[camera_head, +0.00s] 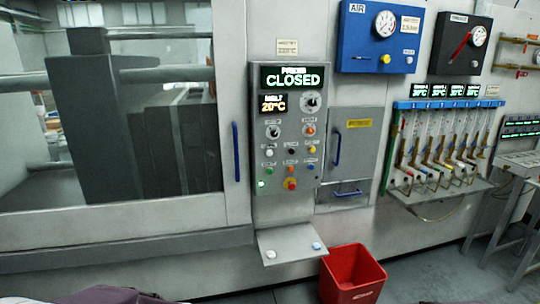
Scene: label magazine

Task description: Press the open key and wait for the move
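The control panel (290,215) stands upright in the middle of the view. Its top display (291,78) reads CLOSED, and a smaller display (273,103) below reads 20°C. Under them are dials and several coloured keys, including white, black, yellow, green, red and blue ones. A red knob on a yellow base (290,184) sits lowest, and a small green light (261,184) glows at the lower left. The key labels are too small to read, so I cannot tell which key is the open key. Neither of my grippers is in view.
A sloped shelf (292,240) with two round buttons juts out below the panel. A red bin (353,274) stands on the floor beside it. The large windowed door (120,212) with a blue handle (236,152) is left. A hose rack (442,188) projects at right.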

